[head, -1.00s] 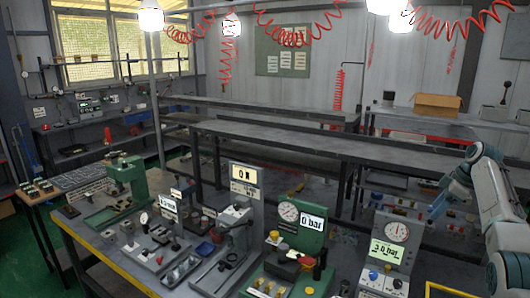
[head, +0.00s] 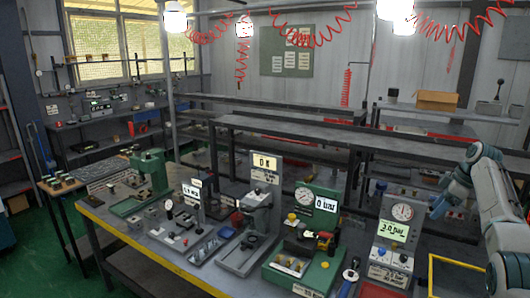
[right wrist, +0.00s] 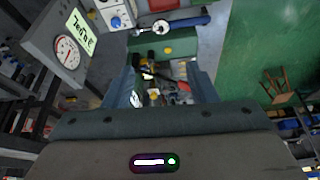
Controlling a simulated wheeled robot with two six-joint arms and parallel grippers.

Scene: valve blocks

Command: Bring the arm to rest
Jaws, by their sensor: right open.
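My right arm comes in at the right edge of the head view, folded and raised. Its bluish gripper end (head: 452,188) is beside the grey gauge station (head: 400,232), and its fingers are hard to make out there. In the right wrist view the two fingers (right wrist: 162,88) are apart, with nothing seen held between them. The grey station's gauge panel (right wrist: 72,48) shows at the upper left of that view. My left arm does not show.
A green station (head: 322,198) reading 0 bar stands on the workbench, with a red and yellow part (head: 325,241) on it. A press (head: 151,172) and several other devices line the bench to the left. A yellow frame (head: 456,262) lies near the right arm.

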